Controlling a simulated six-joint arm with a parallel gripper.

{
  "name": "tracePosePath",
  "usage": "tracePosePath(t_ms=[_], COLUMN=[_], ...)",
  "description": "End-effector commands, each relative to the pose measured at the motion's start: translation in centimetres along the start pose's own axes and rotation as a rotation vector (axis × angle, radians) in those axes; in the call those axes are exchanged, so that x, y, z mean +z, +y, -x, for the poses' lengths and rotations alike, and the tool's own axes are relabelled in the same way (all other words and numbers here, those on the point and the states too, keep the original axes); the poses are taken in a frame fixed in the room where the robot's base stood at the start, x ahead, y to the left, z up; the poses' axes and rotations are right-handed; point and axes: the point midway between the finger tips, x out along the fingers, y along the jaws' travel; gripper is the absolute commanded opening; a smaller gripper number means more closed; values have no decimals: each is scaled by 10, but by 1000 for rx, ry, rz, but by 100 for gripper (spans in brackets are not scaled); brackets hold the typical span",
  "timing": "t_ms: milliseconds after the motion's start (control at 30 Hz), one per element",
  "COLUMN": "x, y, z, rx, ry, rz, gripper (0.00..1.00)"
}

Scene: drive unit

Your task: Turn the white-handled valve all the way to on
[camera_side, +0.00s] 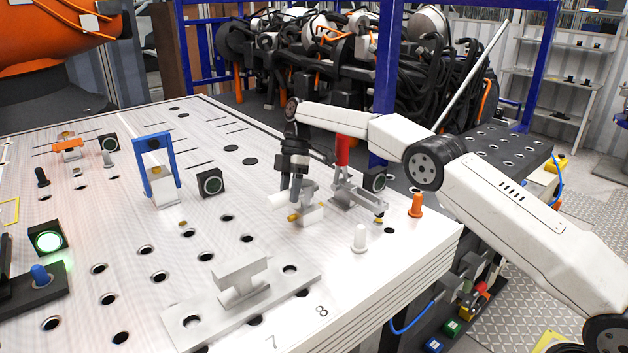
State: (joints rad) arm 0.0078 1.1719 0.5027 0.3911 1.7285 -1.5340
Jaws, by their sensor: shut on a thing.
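The white-handled valve (311,214) sits near the right part of the table, a small grey-white body with a yellow spot at its base. Its white handle (279,201) sticks out to the left, lying roughly level. My gripper (292,186) comes down from above and is shut on the white handle. The dark fingers cover part of the handle and the valve's top, so the exact handle angle is hard to tell.
A red-handled clamp (342,150) stands close on the right, with a black indicator box (374,180) behind it. White (360,238) and orange (416,205) pegs stand in front and right. A blue-handled fixture (157,170) and another indicator box (210,182) are left. A grey T-shaped handle (240,274) is in front.

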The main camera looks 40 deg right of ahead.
Motion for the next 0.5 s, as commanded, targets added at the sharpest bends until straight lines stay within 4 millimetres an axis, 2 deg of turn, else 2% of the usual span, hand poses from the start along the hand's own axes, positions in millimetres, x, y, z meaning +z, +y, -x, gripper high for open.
tracePosePath(t_ms=[467, 500], x=[2, 2], y=[-1, -1], z=[0, 0], rx=[-6, -6], ry=[-9, -9], rz=[20, 20], gripper=[0, 58])
